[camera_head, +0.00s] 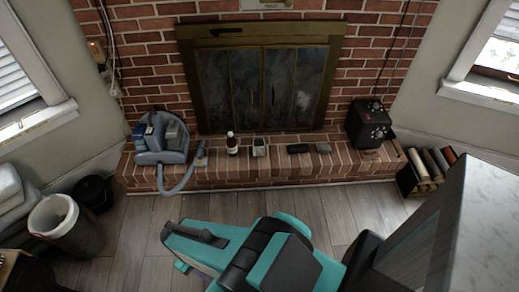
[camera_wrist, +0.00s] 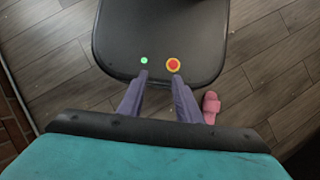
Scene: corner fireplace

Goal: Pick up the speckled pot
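I cannot make out a speckled pot for certain in either view. A small greyish object (camera_head: 259,147) stands on the brick hearth (camera_head: 240,174), right of a dark bottle (camera_head: 232,144); it is too small to tell whether it is the pot. My gripper (camera_wrist: 160,76) shows in the wrist view with its two fingers apart and nothing between them. It is over my own dark base and away from the hearth. In the head view my teal arm hides part of the floor in front.
A vacuum cleaner (camera_head: 163,140) stands on the hearth's left and a black device (camera_head: 369,124) on its right. Two small dark objects lie between. A bin (camera_head: 66,226) and black bucket (camera_head: 93,192) stand left. A pink slipper (camera_wrist: 211,107) lies on the floor.

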